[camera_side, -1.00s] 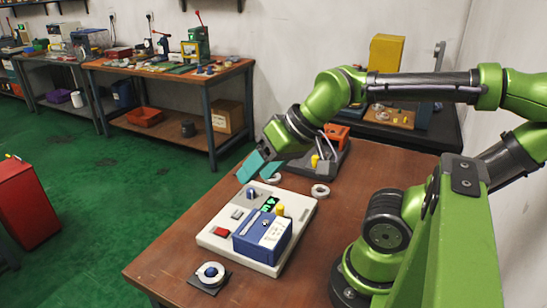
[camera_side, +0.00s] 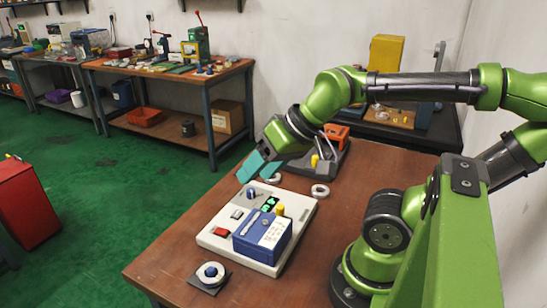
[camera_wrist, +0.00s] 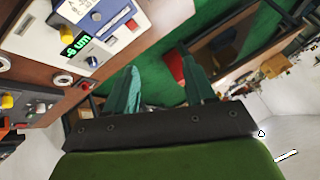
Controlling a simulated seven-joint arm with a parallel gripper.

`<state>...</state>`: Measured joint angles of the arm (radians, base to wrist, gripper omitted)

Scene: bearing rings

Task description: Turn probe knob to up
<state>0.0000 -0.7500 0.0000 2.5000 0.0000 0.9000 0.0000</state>
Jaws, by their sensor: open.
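No readable label shows which control is the probe knob, and the knob's pointing direction is too small to tell. My gripper (camera_side: 259,168) is open, with teal fingers above the table just beyond the panel's far end.
A blue box (camera_side: 262,242), a yellow knob (camera_side: 280,210) and a red button (camera_side: 220,232) are on the panel. White rings (camera_side: 320,190) lie beyond it. A ring with a blue centre (camera_side: 210,272) sits on a dark plate in front.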

